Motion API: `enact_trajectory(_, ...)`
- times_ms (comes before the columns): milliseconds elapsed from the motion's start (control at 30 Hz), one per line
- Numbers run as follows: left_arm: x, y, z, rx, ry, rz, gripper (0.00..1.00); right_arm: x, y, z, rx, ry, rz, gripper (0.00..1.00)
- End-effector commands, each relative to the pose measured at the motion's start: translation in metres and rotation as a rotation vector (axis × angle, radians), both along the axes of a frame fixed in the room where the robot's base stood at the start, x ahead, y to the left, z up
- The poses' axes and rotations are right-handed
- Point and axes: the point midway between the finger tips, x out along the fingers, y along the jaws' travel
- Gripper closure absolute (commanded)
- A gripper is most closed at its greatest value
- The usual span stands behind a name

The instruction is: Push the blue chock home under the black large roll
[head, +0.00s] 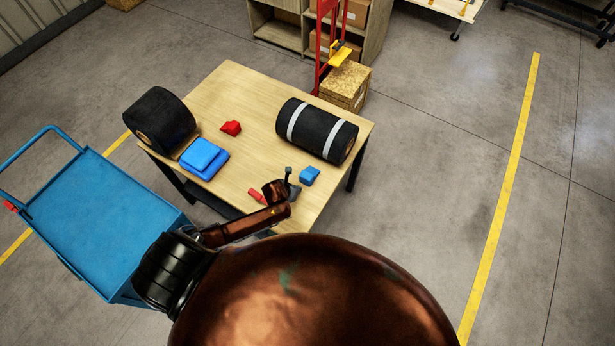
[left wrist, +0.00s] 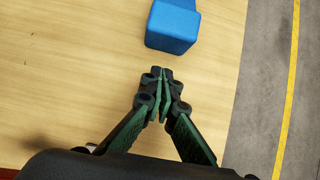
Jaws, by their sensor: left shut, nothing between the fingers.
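The blue chock (head: 310,175) lies on the wooden table, in front of and apart from a long black roll (head: 322,136) with two pale bands. The chock also shows at the top of the left wrist view (left wrist: 172,27). My left gripper (head: 293,189) is low over the table's front part, just left of the chock. In the left wrist view its fingers (left wrist: 161,75) are shut, empty, and point toward the chock with a small gap between. The roll is outside the left wrist view. My right gripper is not in view.
A second black roll (head: 158,117) sits at the table's left corner, beside a blue stacked block (head: 204,158). A red chock (head: 231,128) lies between the rolls, and a small red piece (head: 257,195) near my gripper. A blue cart (head: 100,220) stands left of the table.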

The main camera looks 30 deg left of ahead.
Motion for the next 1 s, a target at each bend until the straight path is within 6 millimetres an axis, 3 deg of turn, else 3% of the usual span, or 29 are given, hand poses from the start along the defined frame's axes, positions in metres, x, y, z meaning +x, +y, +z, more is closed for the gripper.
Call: enact_trajectory(1000, 0.06, -0.004, 0.0, 0.002, -0.002, -0.001, 1.0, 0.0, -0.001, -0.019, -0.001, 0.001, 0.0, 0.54)
